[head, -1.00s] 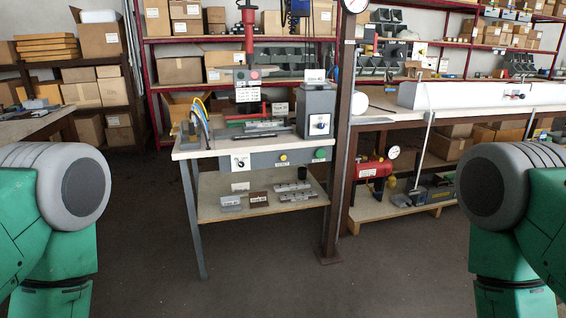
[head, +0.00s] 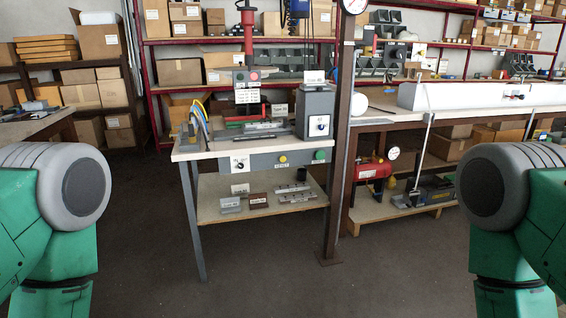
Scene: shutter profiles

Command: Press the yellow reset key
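The yellow reset key (head: 283,159) is a small round button on the grey front panel (head: 262,162) of the workbench, with a small label under it. On the same panel a dark rotary knob on a white plate (head: 240,165) lies to its left and a green button (head: 319,155) to its right. Nothing covers the yellow key. My two green and grey arms stand at the left and right picture edges, well apart from the bench. Neither gripper shows in the head view.
The white-topped workbench (head: 185,154) carries a grey box (head: 316,112) and a press. A brown steel post (head: 338,150) stands at its right side. A red tank (head: 371,180) sits right of the post. The floor (head: 270,270) before the bench is clear.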

